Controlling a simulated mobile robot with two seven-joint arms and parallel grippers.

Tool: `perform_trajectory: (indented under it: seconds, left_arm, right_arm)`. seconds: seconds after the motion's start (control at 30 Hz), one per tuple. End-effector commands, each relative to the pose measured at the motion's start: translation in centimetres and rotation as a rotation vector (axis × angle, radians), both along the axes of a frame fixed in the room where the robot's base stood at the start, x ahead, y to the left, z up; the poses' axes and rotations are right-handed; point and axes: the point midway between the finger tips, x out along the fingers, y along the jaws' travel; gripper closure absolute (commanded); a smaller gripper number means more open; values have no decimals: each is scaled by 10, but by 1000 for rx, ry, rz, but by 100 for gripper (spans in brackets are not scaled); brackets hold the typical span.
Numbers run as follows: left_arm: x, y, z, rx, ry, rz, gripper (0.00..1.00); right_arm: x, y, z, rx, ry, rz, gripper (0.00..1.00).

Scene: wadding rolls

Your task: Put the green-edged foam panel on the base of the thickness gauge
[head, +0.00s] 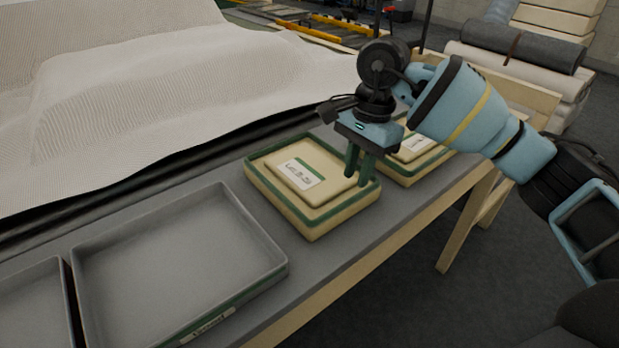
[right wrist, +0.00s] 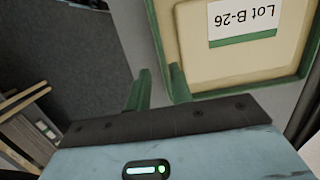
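A cream foam panel with a green edge and a label reading "Lot B-26" (head: 330,196) lies in a cream, green-rimmed tray (head: 315,229) on the bench. The panel also shows in the right wrist view (right wrist: 200,65), with its label upside down. My right gripper (head: 359,170) points down at the tray's right side. Its two green fingers are apart with nothing clearly held between them. In the right wrist view the fingers (right wrist: 159,75) are near the tray's rim. Whether they touch it I cannot tell. I cannot make out the thickness gauge. My left gripper is not in view.
A second green-rimmed tray with a labelled panel (head: 430,160) stands behind my right gripper, partly hidden. An empty grey tray (head: 180,265) and part of another (head: 30,310) stand at front left. White wadding (head: 150,100) covers the back. The bench edge is close on the right.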

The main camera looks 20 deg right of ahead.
Motion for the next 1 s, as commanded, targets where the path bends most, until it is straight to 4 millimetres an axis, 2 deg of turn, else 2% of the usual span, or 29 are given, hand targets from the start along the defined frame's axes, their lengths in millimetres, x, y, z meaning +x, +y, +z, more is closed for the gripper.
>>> perform_trajectory:
  seconds: [0.13,0.3,0.5,0.77,0.93,1.0]
  left_arm:
    - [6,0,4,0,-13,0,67]
    - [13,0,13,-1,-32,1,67]
    - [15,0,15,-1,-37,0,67]
    - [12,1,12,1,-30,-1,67]
    - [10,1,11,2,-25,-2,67]
    - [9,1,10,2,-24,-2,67]
  right_arm:
    - [0,1,-5,0,1,0,78]
    - [-1,6,-27,-1,1,0,78]
    - [-2,9,-48,0,-1,-1,78]
    - [-1,9,-50,-1,-1,0,78]
    - [-1,9,-50,-1,-1,0,99]
    - [-1,9,-50,-1,-1,0,100]
